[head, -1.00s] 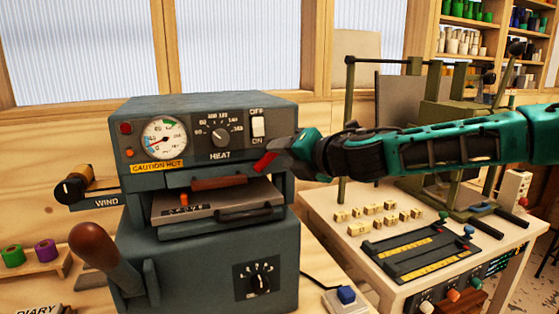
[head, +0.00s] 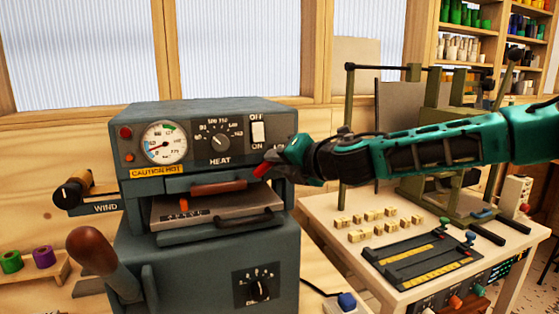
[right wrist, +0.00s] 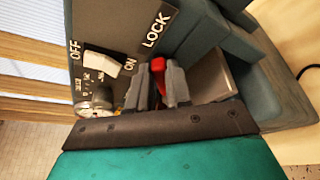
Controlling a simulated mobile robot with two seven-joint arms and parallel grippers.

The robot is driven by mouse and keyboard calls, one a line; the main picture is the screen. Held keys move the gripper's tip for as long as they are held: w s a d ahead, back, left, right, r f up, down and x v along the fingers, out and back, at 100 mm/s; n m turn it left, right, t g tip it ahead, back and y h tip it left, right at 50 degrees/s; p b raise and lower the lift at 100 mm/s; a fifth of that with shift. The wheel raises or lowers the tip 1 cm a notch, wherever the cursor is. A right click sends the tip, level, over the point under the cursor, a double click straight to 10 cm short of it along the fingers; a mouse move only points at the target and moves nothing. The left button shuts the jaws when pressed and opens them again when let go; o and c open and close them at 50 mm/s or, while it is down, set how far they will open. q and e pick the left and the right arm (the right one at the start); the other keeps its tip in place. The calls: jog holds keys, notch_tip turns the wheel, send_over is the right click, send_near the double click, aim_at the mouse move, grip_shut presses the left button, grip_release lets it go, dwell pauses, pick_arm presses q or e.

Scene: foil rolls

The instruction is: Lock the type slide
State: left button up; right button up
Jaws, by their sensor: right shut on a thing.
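The teal-and-dark foil press (head: 225,270) stands on the left with its type slide (head: 215,206), a metal plate with a dark front handle (head: 243,221), in the slot under the heat panel. A small red lock lever (head: 262,169) is at the slot's right side, below the LOCK label. My right gripper (head: 272,160) is shut on this lever. In the right wrist view the red lever (right wrist: 158,66) shows between the two grey fingers, near the LOCK lettering (right wrist: 155,30). The fingers hide part of the lever. My left gripper is not in view.
A brown-knobbed lever (head: 92,250) sticks out at the press's front left. A white table (head: 330,212) at the right carries letter blocks (head: 372,222), a dark type tray (head: 415,258) and a green frame. Green and purple rolls (head: 43,256) lie at the far left.

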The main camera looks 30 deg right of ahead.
grip_shut()
jog(key=shift+n+p, duration=0.4)
jog(key=shift+n, duration=0.1)
jog(key=o, duration=0.5)
grip_release()
jog(key=shift+o, duration=0.9)
